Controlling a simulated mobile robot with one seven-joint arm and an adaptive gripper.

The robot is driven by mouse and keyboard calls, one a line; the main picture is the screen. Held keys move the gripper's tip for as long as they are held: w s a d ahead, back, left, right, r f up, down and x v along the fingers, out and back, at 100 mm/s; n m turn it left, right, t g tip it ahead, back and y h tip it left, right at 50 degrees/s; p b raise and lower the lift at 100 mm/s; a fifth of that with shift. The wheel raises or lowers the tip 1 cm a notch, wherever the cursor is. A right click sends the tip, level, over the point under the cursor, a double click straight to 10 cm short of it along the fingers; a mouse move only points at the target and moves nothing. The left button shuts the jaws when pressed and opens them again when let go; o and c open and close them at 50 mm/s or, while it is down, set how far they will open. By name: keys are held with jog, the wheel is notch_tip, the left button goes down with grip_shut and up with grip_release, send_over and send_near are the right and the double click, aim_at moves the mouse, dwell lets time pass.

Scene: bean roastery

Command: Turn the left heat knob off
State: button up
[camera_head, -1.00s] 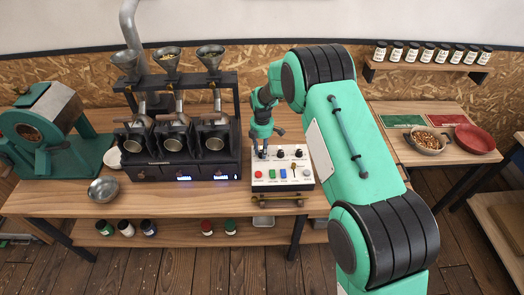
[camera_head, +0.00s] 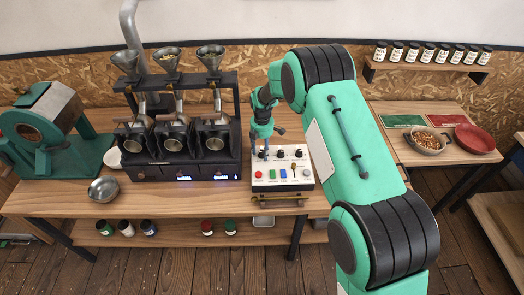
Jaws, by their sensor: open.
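A white control panel (camera_head: 284,182) stands on the wooden bench, right of the black roaster. Its front row has red, green and blue buttons, a yellow lever and a grey button. Along its back are black knobs; the middle knob (camera_head: 280,154) and the right knob (camera_head: 298,153) show. My gripper (camera_head: 261,156) points down over the panel's back left corner, where it hides the left knob's place. Its fingers are open, small and dark in the view. I cannot tell whether they touch the knob.
The black roaster (camera_head: 185,168) with several funnels stands close left of my gripper. A metal bowl (camera_head: 103,189) is further left. A brass-coloured bar (camera_head: 277,201) runs before the panel. A pan of beans (camera_head: 426,141) and a red bowl (camera_head: 474,138) are at right.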

aim_at(262, 152)
notch_tip(262, 152, up, 12)
dwell(0.8)
dwell(0.4)
